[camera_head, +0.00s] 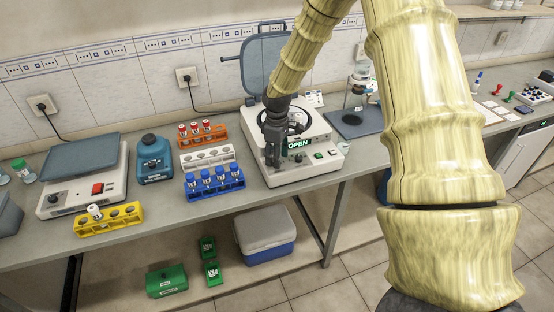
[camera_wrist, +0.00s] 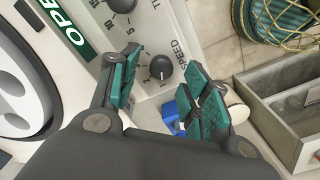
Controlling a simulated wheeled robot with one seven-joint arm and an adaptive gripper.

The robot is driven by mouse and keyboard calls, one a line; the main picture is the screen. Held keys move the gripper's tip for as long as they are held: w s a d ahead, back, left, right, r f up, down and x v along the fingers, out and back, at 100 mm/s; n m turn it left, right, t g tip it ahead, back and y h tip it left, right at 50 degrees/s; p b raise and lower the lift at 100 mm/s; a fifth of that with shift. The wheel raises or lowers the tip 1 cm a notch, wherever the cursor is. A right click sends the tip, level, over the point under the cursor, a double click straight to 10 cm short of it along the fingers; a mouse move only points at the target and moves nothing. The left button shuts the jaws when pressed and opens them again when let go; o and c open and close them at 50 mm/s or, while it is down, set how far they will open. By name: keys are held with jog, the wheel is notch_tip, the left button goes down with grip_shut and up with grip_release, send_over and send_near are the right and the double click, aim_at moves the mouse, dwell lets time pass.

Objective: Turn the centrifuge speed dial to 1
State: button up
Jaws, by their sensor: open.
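The centrifuge (camera_head: 308,166) stands on the bench with its lid (camera_head: 265,65) raised and its green display reading OPEN. In the wrist view, the black speed dial (camera_wrist: 161,67) sits on the front panel beside the word SPEED, with small numbers around it. In the head view my gripper (camera_head: 273,157) hangs at the left front of the centrifuge.
A second black dial (camera_wrist: 122,4) is close by on the panel. The blue tube rack (camera_head: 214,184), white rack (camera_head: 207,156) and orange rack (camera_head: 203,137) stand left of the centrifuge. A dark pad with a stand (camera_head: 354,122) is to its right. A cooler box (camera_head: 265,236) is below.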

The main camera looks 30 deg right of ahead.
notch_tip(320, 180, up, 10)
dwell(0.5)
dwell(0.4)
